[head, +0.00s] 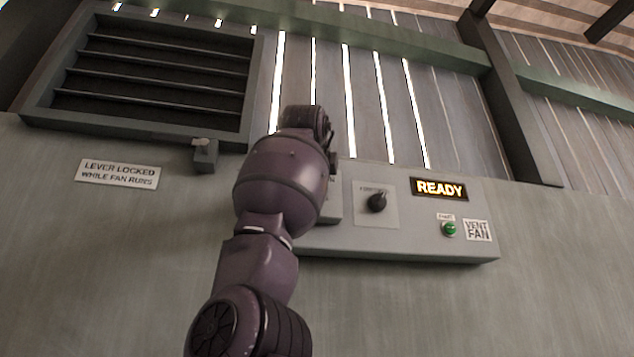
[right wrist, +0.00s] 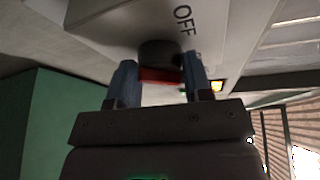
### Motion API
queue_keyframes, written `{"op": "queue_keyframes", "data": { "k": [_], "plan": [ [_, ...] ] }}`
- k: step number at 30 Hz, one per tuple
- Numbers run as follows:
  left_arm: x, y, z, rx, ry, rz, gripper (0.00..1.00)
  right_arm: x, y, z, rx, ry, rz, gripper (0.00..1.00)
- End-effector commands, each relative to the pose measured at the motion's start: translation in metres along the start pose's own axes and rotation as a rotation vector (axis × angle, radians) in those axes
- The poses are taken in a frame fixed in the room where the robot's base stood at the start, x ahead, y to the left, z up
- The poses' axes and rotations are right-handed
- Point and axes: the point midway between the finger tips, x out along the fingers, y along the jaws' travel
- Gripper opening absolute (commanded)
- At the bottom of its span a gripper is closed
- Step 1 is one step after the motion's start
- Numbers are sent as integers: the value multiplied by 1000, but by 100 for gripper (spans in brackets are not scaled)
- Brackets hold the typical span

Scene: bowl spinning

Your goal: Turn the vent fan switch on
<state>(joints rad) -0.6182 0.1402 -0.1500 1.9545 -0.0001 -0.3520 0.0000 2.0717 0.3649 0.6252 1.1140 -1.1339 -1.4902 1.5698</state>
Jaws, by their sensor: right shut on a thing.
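My right arm rises in front of the panel's left part in the head view and hides the switch there. In the right wrist view, a dark round switch with a red handle (right wrist: 160,76) sits on a pale box, beside the word "OFF" (right wrist: 184,20). My right gripper (right wrist: 157,70) has its two blue-grey fingers on either side of the red handle, shut on it. My left gripper is not in view.
The panel also has a black knob (head: 376,202), a lit "READY" sign (head: 439,188) and a green button (head: 449,229). A louvred vent (head: 150,75) with a small lever block (head: 205,155) is at upper left, above a "LEVER LOCKED WHILE FAN RUNS" sign (head: 117,173).

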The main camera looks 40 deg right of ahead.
Motion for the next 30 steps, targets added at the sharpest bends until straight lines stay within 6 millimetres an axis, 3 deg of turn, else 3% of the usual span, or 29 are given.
{"op": "queue_keyframes", "data": {
  "k": [4,5,9,20,30],
  "plan": [
    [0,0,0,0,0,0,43,-1,-2,0,2,-1,-5,22],
    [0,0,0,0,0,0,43,-1,-2,0,1,-1,-5,49],
    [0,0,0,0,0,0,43,-1,-1,0,1,-1,-3,70],
    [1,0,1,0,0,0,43,-5,0,0,0,-1,-3,70],
    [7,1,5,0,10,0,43,-59,0,0,1,-2,-5,70]
  ]
}}
